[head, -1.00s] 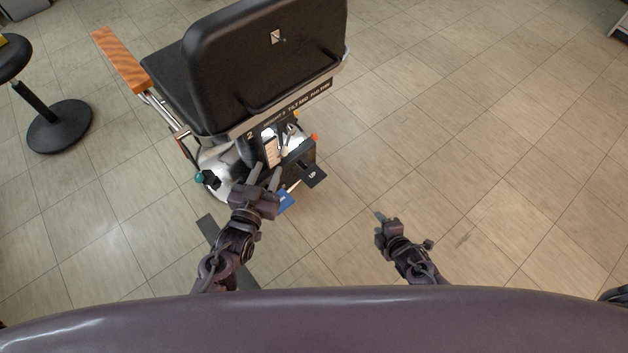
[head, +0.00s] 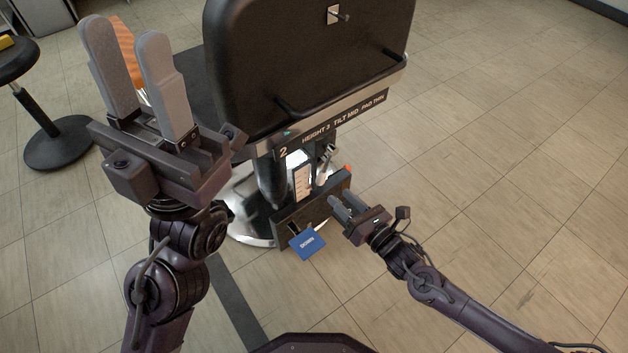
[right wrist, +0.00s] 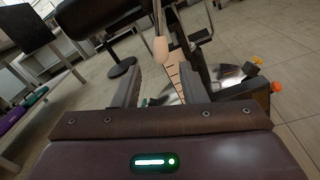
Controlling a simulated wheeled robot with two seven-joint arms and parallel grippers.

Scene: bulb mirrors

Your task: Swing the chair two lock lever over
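Chair two (head: 305,60) stands ahead with its black back towards me, with a "2" on its label strip (head: 345,118). Below the seat are a pale scale plate (head: 302,182) and small levers (head: 325,165); I cannot tell for sure which is the lock lever. My right gripper (head: 340,198) is open and empty, close to the dark box at the chair's base. In the right wrist view, a pale-tipped lever (right wrist: 161,48) appears between its fingers, apparently beyond them. My left gripper (head: 126,28) is open and empty, raised left of the chair.
A blue "DOWN" pedal (head: 307,243) sticks out of the dark base box (head: 285,225). An orange knob (head: 347,168) is at the box's right end. A black stool (head: 60,140) stands at the far left. The tiled floor to the right is clear.

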